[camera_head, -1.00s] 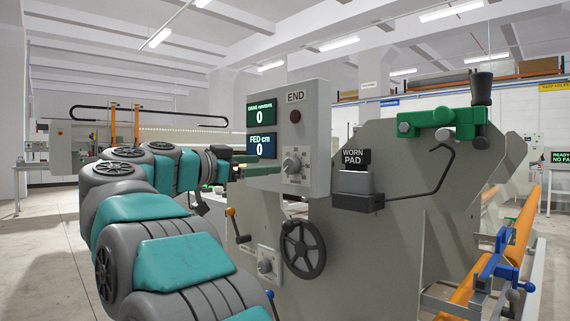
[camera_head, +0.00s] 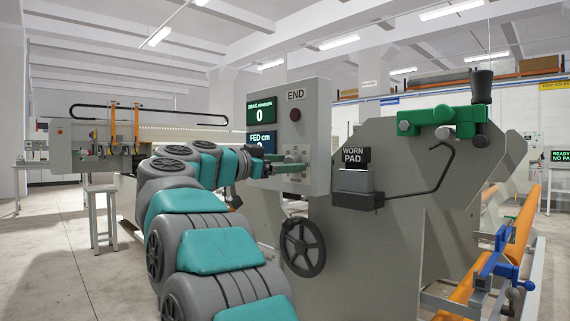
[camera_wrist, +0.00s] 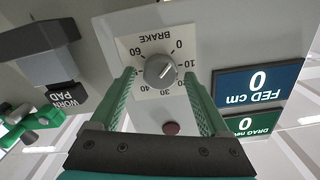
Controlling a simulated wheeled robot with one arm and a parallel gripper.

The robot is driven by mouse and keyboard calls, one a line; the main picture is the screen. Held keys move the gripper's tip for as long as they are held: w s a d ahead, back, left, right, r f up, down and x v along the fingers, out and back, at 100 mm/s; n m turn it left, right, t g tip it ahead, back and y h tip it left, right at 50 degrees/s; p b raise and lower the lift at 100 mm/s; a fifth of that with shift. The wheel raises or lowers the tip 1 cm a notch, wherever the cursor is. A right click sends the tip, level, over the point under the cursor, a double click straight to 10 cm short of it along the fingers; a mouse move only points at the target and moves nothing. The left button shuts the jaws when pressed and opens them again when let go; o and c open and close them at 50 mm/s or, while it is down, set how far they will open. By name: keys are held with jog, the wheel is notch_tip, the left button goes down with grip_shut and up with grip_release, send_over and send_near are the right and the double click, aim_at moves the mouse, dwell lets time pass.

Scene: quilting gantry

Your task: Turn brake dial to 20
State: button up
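The brake dial (camera_wrist: 160,71) is a round grey knob on a pale plate (camera_wrist: 131,48) marked BRAKE, with a scale from 0 to 60. The wrist view shows it upside down. A light mark shows on the knob, towards the low-number side; its exact reading is hard to tell. My gripper (camera_wrist: 160,76) is open, its green fingers on either side of the knob. I cannot tell whether they touch it. In the head view my gripper (camera_head: 290,170) is at the panel front and partly hides the dial and plate.
The grey control box (camera_head: 318,140) carries the DRAG display (camera_head: 261,110) and FED display (camera_wrist: 257,85), both reading 0, and a dark red END button (camera_head: 295,115). A black handwheel (camera_head: 302,247) is below. The WORN PAD bracket (camera_head: 357,180) juts out at right.

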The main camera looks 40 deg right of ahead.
grip_shut()
dwell(0.4)
jog(key=shift+m+p, duration=0.35)
jog(key=shift+m, duration=0.05)
jog(key=shift+r+m+p, duration=0.1)
jog(key=shift+m+p, duration=0.4)
jog(key=m+b, duration=0.2)
jog(key=m, duration=0.3)
jog(key=m+b, duration=0.1)
jog(key=m, duration=0.4)
jog(key=f+m+b, duration=0.1)
jog(key=m+b, duration=0.1)
jog(key=m, duration=0.3)
jog(key=shift+s+m+b, duration=0.2)
jog(key=shift+m+b, duration=0.1)
jog(key=shift+m, duration=0.4)
